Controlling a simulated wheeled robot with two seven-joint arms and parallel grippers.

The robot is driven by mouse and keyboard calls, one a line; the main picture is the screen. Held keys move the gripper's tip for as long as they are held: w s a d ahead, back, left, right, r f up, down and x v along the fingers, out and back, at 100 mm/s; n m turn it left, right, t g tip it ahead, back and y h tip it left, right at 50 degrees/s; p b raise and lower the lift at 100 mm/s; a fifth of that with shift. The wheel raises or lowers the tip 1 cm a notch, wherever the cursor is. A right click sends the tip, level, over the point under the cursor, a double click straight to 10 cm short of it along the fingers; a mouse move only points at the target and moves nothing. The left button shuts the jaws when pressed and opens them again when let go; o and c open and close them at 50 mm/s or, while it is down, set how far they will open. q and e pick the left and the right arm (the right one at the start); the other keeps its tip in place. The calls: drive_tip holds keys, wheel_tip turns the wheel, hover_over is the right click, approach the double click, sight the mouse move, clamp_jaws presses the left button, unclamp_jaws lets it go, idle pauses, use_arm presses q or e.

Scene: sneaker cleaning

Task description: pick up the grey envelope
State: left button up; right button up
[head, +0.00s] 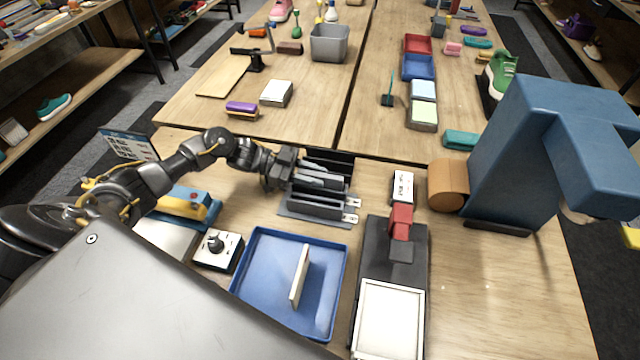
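Several grey, flat, upright pieces stand close together in a dark holder (332,158) in the middle of the near table. Two of them carry small white tags at their right ends. One front grey piece (318,203) may be the grey envelope, but I cannot tell for sure. My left gripper (312,180) reaches in from the left, low over the holder and among the grey pieces. Its fingers blend with the grey pieces, so I cannot tell whether they are open or shut. My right gripper is not in view.
In front are a blue tray (262,285) with a pale upright plate, a control box with a knob (217,250), and a black device (376,262) with a red block. A large blue machine (515,160) with a brown roll (446,184) stands right. The table's right front is clear.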

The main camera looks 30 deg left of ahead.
use_arm(q)
clamp_jaws()
drive_tip(key=shift+r, duration=0.15)
wheel_tip(320, 180, up, 10)
drive_tip(key=shift+f+b, duration=0.1)
drive_tip(key=shift+b, duration=0.6)
